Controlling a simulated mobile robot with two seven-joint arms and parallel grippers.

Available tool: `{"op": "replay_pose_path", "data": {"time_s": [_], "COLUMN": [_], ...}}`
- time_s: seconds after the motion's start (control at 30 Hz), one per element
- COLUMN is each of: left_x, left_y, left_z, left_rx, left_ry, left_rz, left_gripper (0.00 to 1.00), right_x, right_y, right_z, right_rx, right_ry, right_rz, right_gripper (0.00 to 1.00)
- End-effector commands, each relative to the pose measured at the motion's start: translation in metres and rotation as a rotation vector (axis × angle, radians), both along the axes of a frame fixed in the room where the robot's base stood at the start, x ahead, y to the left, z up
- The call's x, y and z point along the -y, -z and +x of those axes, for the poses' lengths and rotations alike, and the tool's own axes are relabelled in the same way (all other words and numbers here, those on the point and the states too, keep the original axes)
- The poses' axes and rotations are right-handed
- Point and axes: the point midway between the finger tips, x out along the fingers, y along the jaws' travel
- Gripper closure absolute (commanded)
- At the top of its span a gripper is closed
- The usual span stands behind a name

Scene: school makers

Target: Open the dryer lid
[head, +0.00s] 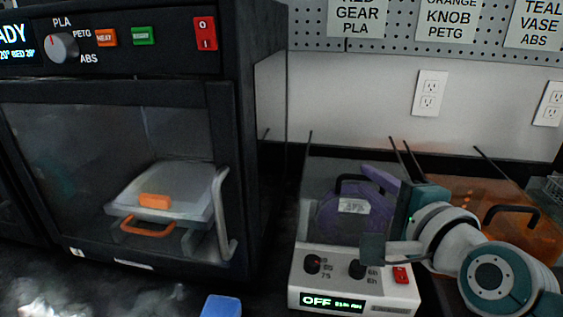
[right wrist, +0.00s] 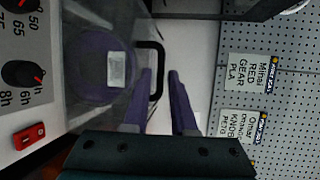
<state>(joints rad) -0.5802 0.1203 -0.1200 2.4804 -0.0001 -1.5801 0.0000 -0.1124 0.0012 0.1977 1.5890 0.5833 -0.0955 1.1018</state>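The dryer has a white base (head: 350,272) with two black knobs, a red switch and a display reading OFF. Its clear lid (head: 318,177) looks closed, and a purple spool (head: 340,215) with a white label shows through it. The lid's black handle (head: 352,178) also shows in the right wrist view (right wrist: 159,60). My right gripper (head: 374,178) is at the handle, partly covering the lid. In the right wrist view its purple fingers (right wrist: 160,82) are apart, with the handle's end appearing between their tips; contact is unclear. My left gripper is out of view.
A black 3D printer (head: 255,140) with a closed glass door stands on the left. An orange-lidded dryer (head: 525,235) is behind my right arm. A blue block (head: 221,306) lies at the front. A labelled pegboard (head: 400,40) is on the back wall.

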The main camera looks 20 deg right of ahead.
Motion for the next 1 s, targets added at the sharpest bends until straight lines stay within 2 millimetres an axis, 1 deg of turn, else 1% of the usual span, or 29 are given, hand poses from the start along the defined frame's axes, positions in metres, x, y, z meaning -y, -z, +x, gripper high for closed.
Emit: {"op": "replay_pose_path", "data": {"time_s": [0.03,0.1,0.2,0.33,0.53,0.57,0.77,1.0], "left_x": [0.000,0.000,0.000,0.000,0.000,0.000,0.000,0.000], "left_y": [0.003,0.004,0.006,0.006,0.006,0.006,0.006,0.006], "left_z": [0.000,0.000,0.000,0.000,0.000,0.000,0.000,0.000], "left_rx": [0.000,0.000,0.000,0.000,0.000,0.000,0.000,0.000], "left_ry": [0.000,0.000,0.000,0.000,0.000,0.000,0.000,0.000], "left_rz": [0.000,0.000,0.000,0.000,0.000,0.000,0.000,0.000], "left_gripper": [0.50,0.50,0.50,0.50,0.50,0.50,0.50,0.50], "right_x": [0.001,0.002,0.003,0.004,0.004,0.004,0.004,0.004], "right_y": [0.002,0.004,0.004,0.005,0.005,0.005,0.005,0.005], "right_z": [0.008,0.015,0.023,0.026,0.026,0.026,0.026,0.025], "right_rx": [0.001,0.001,0.001,-0.001,-0.001,-0.001,-0.001,-0.001], "right_ry": [0.000,0.000,0.000,0.000,0.000,0.000,0.000,0.000], "right_rz": [0.000,-0.001,-0.001,-0.002,-0.002,-0.002,-0.002,-0.002], "right_gripper": [0.75,0.75,0.75,0.75,0.75,0.78,1.00,1.00]}}
